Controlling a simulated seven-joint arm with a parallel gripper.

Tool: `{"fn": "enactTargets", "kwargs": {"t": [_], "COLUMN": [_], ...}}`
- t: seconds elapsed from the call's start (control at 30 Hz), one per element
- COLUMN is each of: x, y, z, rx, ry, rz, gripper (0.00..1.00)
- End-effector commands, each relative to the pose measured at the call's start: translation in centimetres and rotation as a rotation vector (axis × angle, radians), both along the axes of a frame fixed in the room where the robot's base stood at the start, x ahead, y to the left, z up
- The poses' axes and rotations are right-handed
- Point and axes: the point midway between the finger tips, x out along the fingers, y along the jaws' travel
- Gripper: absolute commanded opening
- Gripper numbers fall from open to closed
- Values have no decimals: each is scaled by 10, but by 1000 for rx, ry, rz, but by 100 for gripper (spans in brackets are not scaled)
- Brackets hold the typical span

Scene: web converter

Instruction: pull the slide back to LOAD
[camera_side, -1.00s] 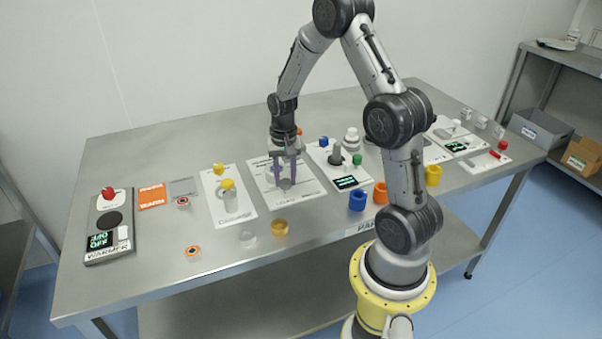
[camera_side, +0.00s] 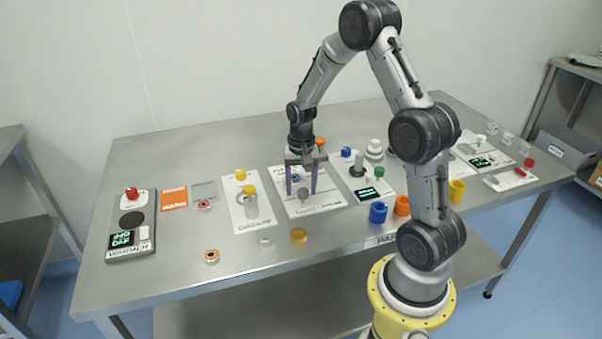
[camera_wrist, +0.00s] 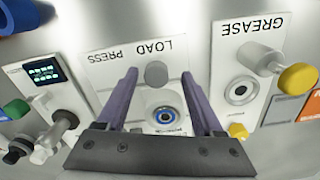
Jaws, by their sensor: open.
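The slide panel (camera_side: 325,203) is a white plate on the steel table, lettered LOAD and PRESS. It also shows in the wrist view (camera_wrist: 105,75). A grey round knob (camera_wrist: 156,72), which appears to be the slide's handle, is beside the lettering. A blue-ringed round seat (camera_wrist: 165,115) is on the same panel. My gripper (camera_side: 302,192) points down over the panel with its purple fingers apart. In the wrist view my gripper (camera_wrist: 160,73) has one fingertip either side of the knob, with visible gaps. Finger height relative to the knob is unclear.
The GREASE panel (camera_wrist: 240,90) with a yellow knob (camera_wrist: 298,76) is on one side. A panel with a lit display (camera_wrist: 40,73) and upright posts is on the other.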

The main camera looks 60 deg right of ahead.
Motion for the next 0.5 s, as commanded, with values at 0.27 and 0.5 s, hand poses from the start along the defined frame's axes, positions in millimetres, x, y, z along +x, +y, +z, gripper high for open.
{"fn": "enactTargets", "kwargs": {"t": [0.27,0.5], "x": [1,2], "y": [-1,-1], "z": [48,99], "rx": [-4,-4], "ry": [-8,-8], "rz": [0,0], "gripper": [69,69]}}
